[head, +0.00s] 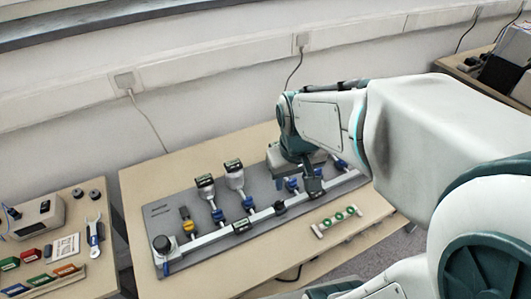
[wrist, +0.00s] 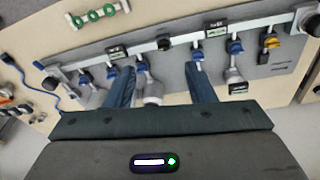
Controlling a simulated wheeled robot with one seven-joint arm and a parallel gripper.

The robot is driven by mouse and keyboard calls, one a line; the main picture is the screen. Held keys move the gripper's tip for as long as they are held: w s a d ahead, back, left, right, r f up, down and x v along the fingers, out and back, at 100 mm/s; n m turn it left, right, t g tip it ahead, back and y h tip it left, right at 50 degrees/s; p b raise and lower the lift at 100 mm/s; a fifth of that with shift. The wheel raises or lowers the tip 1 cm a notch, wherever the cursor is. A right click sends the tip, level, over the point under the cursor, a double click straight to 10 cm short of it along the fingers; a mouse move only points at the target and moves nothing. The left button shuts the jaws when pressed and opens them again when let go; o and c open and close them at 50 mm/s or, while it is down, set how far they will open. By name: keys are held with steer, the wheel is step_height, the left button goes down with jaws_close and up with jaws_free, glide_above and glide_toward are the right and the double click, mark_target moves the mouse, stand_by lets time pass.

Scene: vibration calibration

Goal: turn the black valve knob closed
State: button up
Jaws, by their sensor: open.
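A small black knob (head: 280,207) sits on the light rail of the grey panel, near its middle. It also shows in the wrist view (wrist: 164,43), ahead of and between my fingertips, apart from them. A larger black round knob (head: 162,243) tops the white block at the rail's left end. I cannot tell from looks alone which of the two is the valve knob. My gripper (head: 313,186) is low over the panel, right of the small knob. In the wrist view my gripper (wrist: 159,67) has its two dark fingers spread, with nothing gripped between them.
Several valves with blue handles (head: 218,215) and one yellow handle (head: 187,226) branch off the rail. Two gauges (head: 233,167) stand behind it. A rack with green rings (head: 338,220) lies in front. A side table (head: 85,283) at left holds a wrench (head: 94,237) and coloured blocks.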

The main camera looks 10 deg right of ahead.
steer(key=n+g+p, duration=0.2)
glide_above(279, 202)
step_height(279, 202, down, 6)
steer(key=f, duration=0.1)
step_height(279, 202, down, 13)
steer(key=shift+f+b, duration=0.2)
steer(key=shift+b, duration=0.15)
steer(key=c, duration=1)
